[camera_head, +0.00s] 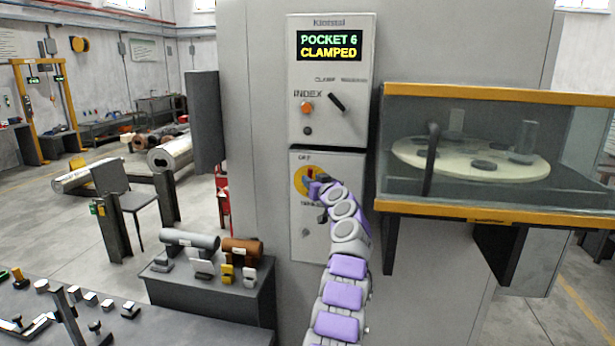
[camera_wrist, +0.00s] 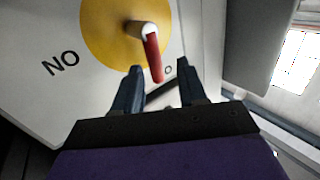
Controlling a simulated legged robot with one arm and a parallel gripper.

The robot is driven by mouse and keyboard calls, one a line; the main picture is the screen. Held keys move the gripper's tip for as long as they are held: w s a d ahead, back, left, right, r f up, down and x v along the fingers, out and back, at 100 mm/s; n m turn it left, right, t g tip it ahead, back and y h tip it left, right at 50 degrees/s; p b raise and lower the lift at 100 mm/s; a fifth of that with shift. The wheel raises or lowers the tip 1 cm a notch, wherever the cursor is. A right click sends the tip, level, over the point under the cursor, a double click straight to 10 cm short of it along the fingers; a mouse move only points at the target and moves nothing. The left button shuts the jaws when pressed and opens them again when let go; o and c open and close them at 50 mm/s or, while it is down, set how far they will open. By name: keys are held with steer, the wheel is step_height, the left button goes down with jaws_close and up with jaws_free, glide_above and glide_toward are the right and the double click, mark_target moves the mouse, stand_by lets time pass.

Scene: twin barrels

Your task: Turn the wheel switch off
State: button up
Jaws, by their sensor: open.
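The wheel switch (camera_head: 303,181) is a yellow round plate with a red handle on the lower panel of a grey cabinet. In the wrist view its yellow disc (camera_wrist: 105,30) carries a red handle (camera_wrist: 153,58) with a pale round end, and the handle points down in that picture. My gripper (camera_head: 318,188) is in front of the switch and hides part of it. In the wrist view my gripper (camera_wrist: 160,78) has its two dark fingers apart, with the handle's red tip in front of the gap between them. I cannot tell whether a finger touches it.
The upper panel has a lit display (camera_head: 329,46) reading "POCKET 6 CLAMPED", an orange button (camera_head: 307,107) and a black lever (camera_head: 336,102). A yellow-framed glass case (camera_head: 500,212) juts out to the right. A low bench (camera_head: 215,290) with cylinders stands at lower left.

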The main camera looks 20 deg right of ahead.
mark_target(310, 175)
steer(key=w+p, duration=0.1)
steer(key=w, duration=0.1)
steer(key=w+p, duration=0.2)
steer(key=shift+d+r, duration=0.2)
steer(key=shift+w+d+f+p, duration=0.15)
steer(key=shift+w+d+p, duration=0.05)
steer(key=shift+w+p, duration=0.15)
steer(key=shift+d, duration=0.2)
steer(key=shift+a, duration=0.2)
steer(key=shift+c, duration=0.3)
jaws_close()
